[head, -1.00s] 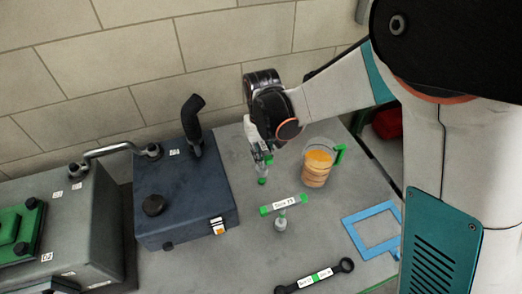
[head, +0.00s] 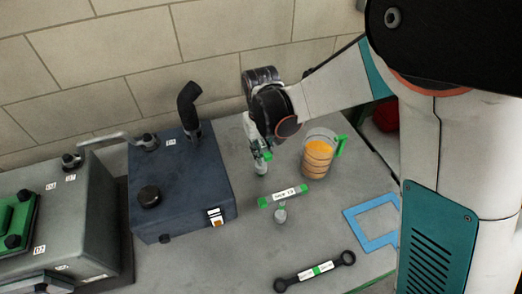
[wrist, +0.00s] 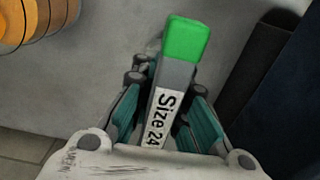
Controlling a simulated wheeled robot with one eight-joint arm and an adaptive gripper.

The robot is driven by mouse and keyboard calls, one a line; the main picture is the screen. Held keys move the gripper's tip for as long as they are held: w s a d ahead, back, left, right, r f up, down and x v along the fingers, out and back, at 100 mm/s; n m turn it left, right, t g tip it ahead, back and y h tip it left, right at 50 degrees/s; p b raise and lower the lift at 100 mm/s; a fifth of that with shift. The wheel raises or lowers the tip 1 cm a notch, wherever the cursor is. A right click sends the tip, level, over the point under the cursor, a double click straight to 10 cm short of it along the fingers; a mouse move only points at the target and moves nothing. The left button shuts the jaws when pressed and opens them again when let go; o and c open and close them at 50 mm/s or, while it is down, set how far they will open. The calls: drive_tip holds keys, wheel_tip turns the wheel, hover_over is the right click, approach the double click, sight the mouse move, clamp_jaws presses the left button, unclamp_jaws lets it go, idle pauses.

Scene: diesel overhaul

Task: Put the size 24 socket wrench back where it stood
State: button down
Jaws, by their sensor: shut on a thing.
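My gripper (wrist: 165,115) is shut on the size 24 socket wrench, around its grey bar handle. In the wrist view the handle (wrist: 178,75) has a green end and a white label reading "Size 24". In the head view my gripper (head: 259,146) is over the back of the table, and the held wrench's grey socket (head: 261,168) points down. I cannot tell whether it touches the tabletop. A second, similar wrench (head: 284,195) with a green-ended, labelled bar stands upright in front of it, apart from my gripper.
A clear jug (head: 317,158) with orange contents and a green handle stands close to the right of my gripper. A dark blue box (head: 180,192) with a black hose is to the left. A black ring spanner (head: 298,275) lies in front. A blue frame (head: 372,222) lies at right.

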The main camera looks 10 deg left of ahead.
sight(262, 140)
drive_tip(key=shift+f, duration=0.2)
drive_tip(key=shift+f+b, duration=1)
drive_tip(key=shift+f, duration=0.05)
drive_tip(key=c, duration=0.9)
unclamp_jaws()
drive_tip(key=shift+c, duration=0.2)
drive_tip(key=shift+r, duration=0.1)
drive_tip(key=shift+r+p, duration=2.65)
drive_tip(key=shift+r, duration=1.85)
